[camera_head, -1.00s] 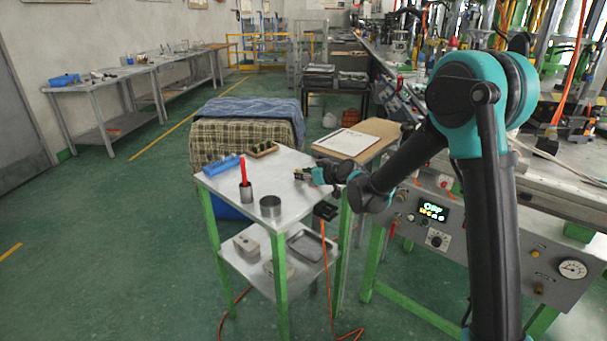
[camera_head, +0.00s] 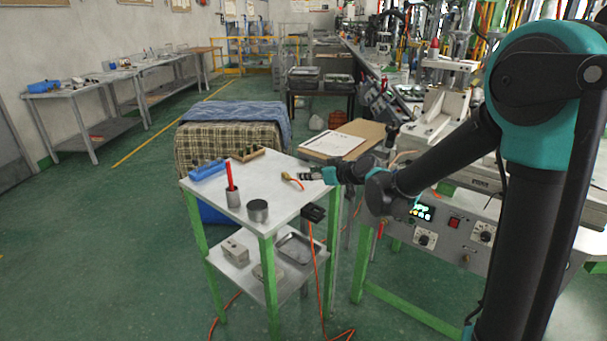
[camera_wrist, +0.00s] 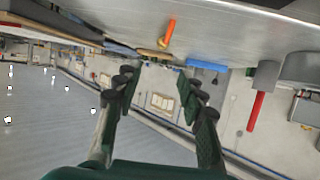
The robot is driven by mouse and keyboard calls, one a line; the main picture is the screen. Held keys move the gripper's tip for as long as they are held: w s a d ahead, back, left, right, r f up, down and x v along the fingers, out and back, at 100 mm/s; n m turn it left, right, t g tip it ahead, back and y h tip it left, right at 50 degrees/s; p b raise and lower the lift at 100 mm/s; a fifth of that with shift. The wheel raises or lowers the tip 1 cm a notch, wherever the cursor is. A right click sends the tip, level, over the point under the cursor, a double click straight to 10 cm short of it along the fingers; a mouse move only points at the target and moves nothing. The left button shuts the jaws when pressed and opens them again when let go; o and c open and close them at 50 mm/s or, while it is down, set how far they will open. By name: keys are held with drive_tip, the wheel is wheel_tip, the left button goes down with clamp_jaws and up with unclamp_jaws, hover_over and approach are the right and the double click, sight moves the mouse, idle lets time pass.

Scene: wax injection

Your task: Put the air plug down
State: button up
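The air plug (camera_head: 290,178), a small brass and orange piece, lies on the white top of the small cart (camera_head: 270,180), near its right side. In the wrist view the air plug (camera_wrist: 167,34) shows at the top against the tabletop, apart from my fingers. My gripper (camera_head: 305,177) is just right of the plug in the head view. In the wrist view the fingers of my gripper (camera_wrist: 157,84) are spread, with nothing between them.
The cart top also carries a metal cup (camera_head: 233,197) with a red stick, a round tin (camera_head: 257,210), a blue block (camera_head: 208,169) and a wooden rack (camera_head: 247,154). A clipboard (camera_head: 333,144) lies behind. A control panel (camera_head: 450,232) stands at the right.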

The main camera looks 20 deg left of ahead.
drive_tip(key=shift+s+d+r, duration=0.15)
drive_tip(key=shift+d, duration=0.1)
drive_tip(key=s+d+f+m+g+h, duration=0.1)
drive_tip(key=s+d+f+m+h, duration=0.2)
drive_tip(key=s+d, duration=0.4)
drive_tip(key=s+d+f+m+g+h, duration=0.1)
drive_tip(key=s+d+f+m+h, duration=0.3)
drive_tip(key=d, duration=1.7)
drive_tip(key=s+d+f+m+h, duration=0.4)
drive_tip(key=s+d+f, duration=0.4)
drive_tip(key=s+d, duration=0.3)
drive_tip(key=d, duration=0.3)
drive_tip(key=shift+s+m+g, duration=0.2)
drive_tip(key=shift+m+g, duration=0.2)
